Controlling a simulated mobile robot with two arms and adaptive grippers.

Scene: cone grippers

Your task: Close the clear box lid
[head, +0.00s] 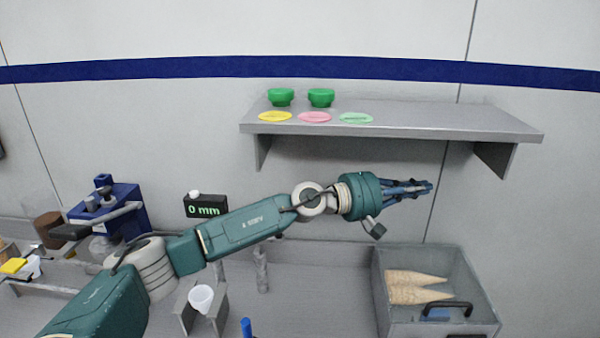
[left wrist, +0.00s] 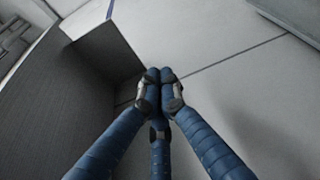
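The clear box (head: 384,290) stands on the bench at the lower right of the head view, with pale tan cones (head: 415,293) lying inside. A black handle (head: 447,307) shows near its front edge. The lid is see-through, and I cannot tell its exact angle. My left gripper (head: 428,187) is above the box's back part, pointing right and apart from it. In the left wrist view its blue fingers (left wrist: 159,75) meet at the tips with nothing between them. The box does not clearly show there. My right gripper is not in view.
A grey wall shelf (head: 430,122) above my left gripper holds green bowls (head: 281,97) and coloured discs (head: 314,117). A blue device (head: 120,205), a small display (head: 205,207) and a white cup (head: 201,298) stand to the left.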

